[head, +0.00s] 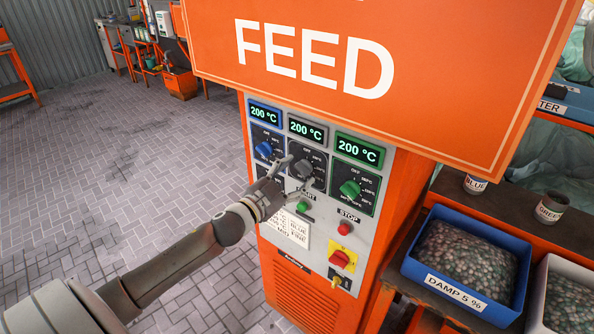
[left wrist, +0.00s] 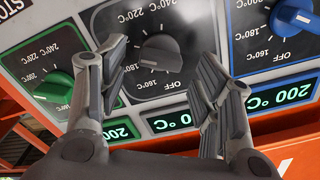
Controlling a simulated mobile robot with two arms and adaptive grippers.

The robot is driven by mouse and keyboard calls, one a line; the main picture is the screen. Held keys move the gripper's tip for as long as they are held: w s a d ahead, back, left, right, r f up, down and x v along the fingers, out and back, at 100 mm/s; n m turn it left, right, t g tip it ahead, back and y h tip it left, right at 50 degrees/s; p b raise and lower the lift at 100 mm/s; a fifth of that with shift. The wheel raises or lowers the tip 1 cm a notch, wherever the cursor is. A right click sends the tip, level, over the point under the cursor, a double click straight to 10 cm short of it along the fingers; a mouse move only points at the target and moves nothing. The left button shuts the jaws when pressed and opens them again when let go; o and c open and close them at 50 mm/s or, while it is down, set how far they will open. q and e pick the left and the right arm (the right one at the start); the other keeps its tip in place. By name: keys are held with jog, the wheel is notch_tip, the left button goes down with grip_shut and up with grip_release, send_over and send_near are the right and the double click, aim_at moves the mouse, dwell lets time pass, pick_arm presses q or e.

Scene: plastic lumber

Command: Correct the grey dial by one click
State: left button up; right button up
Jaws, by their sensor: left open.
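The grey dial (head: 304,168) is the middle one of three on the control panel, below a display (head: 307,129) reading 200 °C. In the left wrist view, where the panel appears upside down, the grey dial (left wrist: 160,53) shows between my open fingers. My left gripper (head: 293,176) is in front of the dial, its fingers spread and empty. In the left wrist view my left gripper (left wrist: 163,65) has one finger on each side of the dial, with gaps; contact is not visible. The fingers partly cover the dial in the head view. My right gripper is not in view.
A blue dial (head: 264,149) and a green dial (head: 350,188) flank the grey one closely. Below are a green button (head: 303,206), a red stop button (head: 344,228) and a red-yellow switch (head: 342,259). A large orange FEED sign (head: 420,110) overhangs the panel.

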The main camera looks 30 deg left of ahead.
pick_arm(q)
jog(key=shift+w, duration=0.75)
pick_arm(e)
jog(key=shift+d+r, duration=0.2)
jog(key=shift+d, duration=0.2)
pick_arm(q)
jog(key=c, duration=1)
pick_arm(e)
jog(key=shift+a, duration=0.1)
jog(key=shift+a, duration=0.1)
